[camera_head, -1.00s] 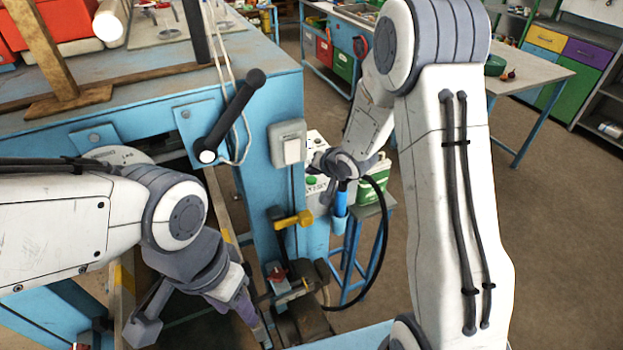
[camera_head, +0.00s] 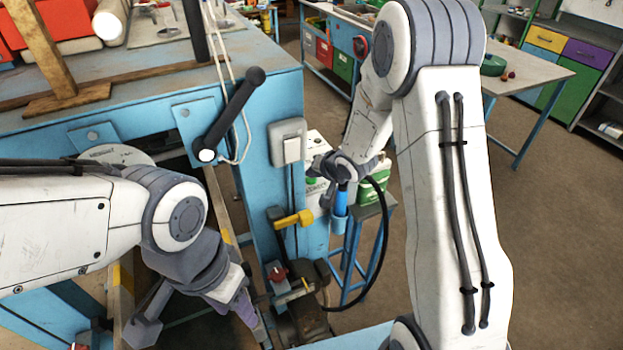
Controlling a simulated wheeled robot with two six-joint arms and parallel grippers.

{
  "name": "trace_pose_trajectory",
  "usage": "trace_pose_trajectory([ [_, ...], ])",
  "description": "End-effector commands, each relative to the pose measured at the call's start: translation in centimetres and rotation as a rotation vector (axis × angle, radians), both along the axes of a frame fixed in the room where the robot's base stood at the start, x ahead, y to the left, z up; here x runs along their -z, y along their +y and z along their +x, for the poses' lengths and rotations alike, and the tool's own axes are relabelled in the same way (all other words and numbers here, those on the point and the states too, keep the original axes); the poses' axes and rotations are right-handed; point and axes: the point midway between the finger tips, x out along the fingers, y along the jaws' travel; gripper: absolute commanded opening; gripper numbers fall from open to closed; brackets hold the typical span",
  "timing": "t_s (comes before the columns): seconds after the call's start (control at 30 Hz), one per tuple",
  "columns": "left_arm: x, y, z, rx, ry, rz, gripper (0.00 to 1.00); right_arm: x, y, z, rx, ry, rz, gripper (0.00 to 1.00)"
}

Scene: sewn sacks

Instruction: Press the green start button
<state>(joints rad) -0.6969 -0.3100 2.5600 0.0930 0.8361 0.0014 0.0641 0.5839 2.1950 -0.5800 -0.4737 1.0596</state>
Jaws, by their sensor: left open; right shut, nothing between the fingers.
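A white control box (camera_head: 314,212) stands beside the blue machine's right corner, with dark lettering on its front. A small green spot that looks like the start button (camera_head: 311,181) shows at the box, mostly covered by my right gripper. My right gripper (camera_head: 321,189) is shut and empty, with its tip at the box by the green spot. I cannot tell whether it touches the button. My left gripper (camera_head: 198,318) is open and empty at the lower left, in front of the machine's lower frame, away from the box.
The blue machine (camera_head: 262,100) has a black lever (camera_head: 232,110), a grey switch box (camera_head: 288,142) and a yellow handle (camera_head: 292,219). A green-and-white canister (camera_head: 374,186) stands on a blue stand behind my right gripper. A black hose curves below it. Floor at the right is clear.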

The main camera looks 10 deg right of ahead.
Motion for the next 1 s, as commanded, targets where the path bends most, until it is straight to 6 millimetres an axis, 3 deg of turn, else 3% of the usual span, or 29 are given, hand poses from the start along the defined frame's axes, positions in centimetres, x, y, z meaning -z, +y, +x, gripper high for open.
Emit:
trace_pose_trajectory([
  [0.73,0.4,0.0,0.0,0.000,0.000,0.000,0.48,0.7,0.0,0.0,0.000,0.001,0.000,0.00],
  [1.0,-0.6,0.0,0.0,0.000,0.000,0.000,0.48,-0.2,0.0,0.0,-0.001,0.002,0.000,0.00],
])
